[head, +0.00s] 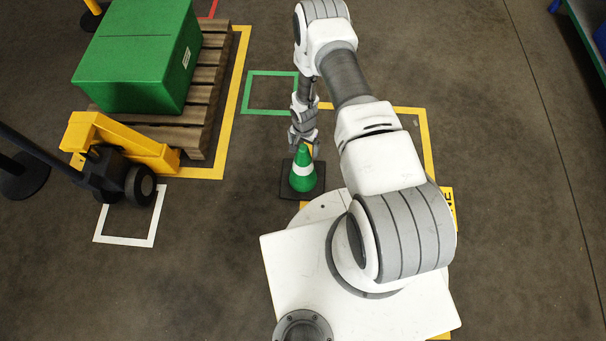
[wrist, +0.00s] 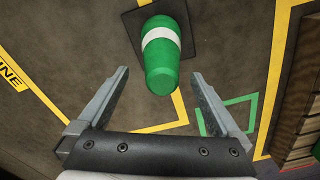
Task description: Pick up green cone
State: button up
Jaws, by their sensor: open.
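The green cone (head: 303,176) has a white band and a dark square base. It stands upright on the floor, just in front of my white base in the head view. In the wrist view the cone (wrist: 160,60) shows top end toward me, ahead of the fingertips and between their lines. My gripper (head: 304,146) is open and empty, close to the cone's top in the head view. In the wrist view both fingers of my gripper (wrist: 160,78) are spread wide on either side, and neither appears to touch the cone.
A wooden pallet (head: 207,85) carrying a green box (head: 135,88) stands at the left, with a yellow pallet jack (head: 118,145) before it. A green floor square (head: 247,92) and yellow floor lines mark the ground. A shelf (head: 590,35) stands at far right. Floor on the right is clear.

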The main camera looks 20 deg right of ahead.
aim_at(303, 166)
notch_tip(303, 166, down, 7)
jog(key=b, duration=0.3)
jog(key=shift+a+r, duration=0.1)
jog(key=shift+w+r, duration=0.1)
jog(key=shift+r, duration=0.05)
grip_shut()
dwell(0.3)
